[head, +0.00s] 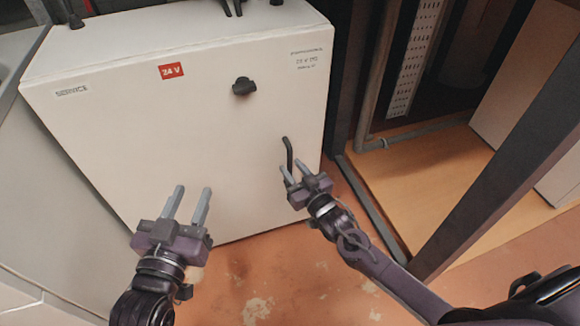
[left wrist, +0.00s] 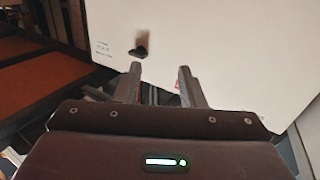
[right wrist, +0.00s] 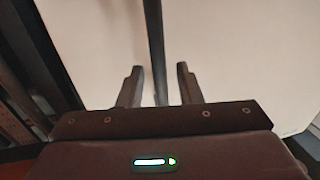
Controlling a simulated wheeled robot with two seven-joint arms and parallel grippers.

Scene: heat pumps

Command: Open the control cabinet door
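The white control cabinet door (head: 190,140) faces me and looks closed. A black rotary knob (head: 244,87) sits in its upper part and also shows in the left wrist view (left wrist: 139,51). A dark bar handle (head: 287,150) is near the door's right edge; in the right wrist view the handle (right wrist: 155,40) runs down between the fingers. My right gripper (head: 292,168) is open at the handle's lower end, one finger to each side; contact cannot be told. My left gripper (head: 192,190) is open and empty in front of the lower left of the door.
The door carries a red 24 V label (head: 171,71) and a service label (head: 72,91). A dark post (head: 510,165) and pipes (head: 425,132) stand to the right of the cabinet. The worn reddish floor (head: 285,280) below is clear.

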